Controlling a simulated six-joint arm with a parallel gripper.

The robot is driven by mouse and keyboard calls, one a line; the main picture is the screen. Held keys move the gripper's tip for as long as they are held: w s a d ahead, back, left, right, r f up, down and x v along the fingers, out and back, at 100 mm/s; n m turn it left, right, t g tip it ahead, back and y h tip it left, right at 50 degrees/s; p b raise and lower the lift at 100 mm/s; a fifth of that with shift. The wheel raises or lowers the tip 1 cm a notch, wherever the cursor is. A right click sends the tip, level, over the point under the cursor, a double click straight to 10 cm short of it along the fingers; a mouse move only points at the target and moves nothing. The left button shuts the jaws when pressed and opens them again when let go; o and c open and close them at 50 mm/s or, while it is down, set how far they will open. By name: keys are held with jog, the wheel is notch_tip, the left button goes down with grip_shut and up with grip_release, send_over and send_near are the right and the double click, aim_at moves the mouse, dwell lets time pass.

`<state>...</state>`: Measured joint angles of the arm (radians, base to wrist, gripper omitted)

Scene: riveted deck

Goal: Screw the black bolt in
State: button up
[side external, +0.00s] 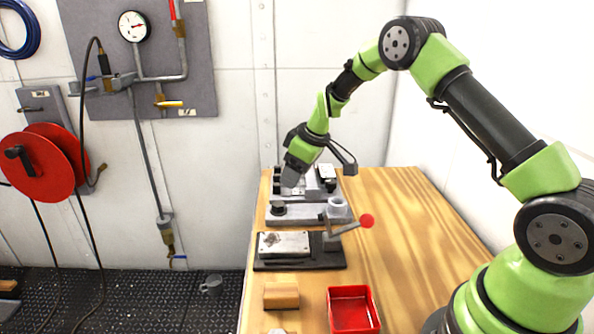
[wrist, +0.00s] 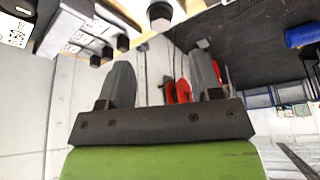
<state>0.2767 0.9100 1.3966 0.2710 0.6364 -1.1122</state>
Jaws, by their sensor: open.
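In the side view, the black bolt (side external: 278,208) appears as a short dark piece at the left end of a grey fixture plate (side external: 300,215). A dark piece with a pale end at the top edge of the wrist view (wrist: 159,14) may be the same bolt; I cannot be sure. My gripper (side external: 291,178) is above and behind the plate, near the rear fixture, apart from the bolt. In the wrist view its two grey fingers (wrist: 161,80) stand apart with nothing held between them. The bolt's lower end and its hole are hidden.
A rear fixture (side external: 318,183) has several dark knobs. A pale ring (side external: 338,207) sits on the plate's right. In front are a clamp block with a red-knobbed lever (side external: 367,220), a wooden block (side external: 281,296) and a red tray (side external: 352,309). The table's right side is clear.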

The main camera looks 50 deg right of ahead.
aim_at(279, 204)
jog(key=shift+s+r, duration=0.1)
jog(key=shift+r, duration=0.05)
jog(key=w+f+m, duration=0.1)
jog(key=f+m, duration=0.1)
jog(key=f, duration=0.1)
jog(key=w+a+f+m+h, duration=0.1)
jog(key=f+m, duration=0.1)
jog(key=f, duration=0.1)
jog(key=w+f+m+h, duration=0.1)
jog(key=w+f+m, duration=0.1)
jog(key=f, duration=0.1)
jog(key=shift+a+f, duration=0.15)
jog(key=shift+a, duration=0.15)
dwell(0.6)
jog(key=shift+c, duration=0.4)
jog(key=c, duration=0.9)
jog(key=shift+o, duration=0.2)
jog(key=shift+m+h, duration=0.3)
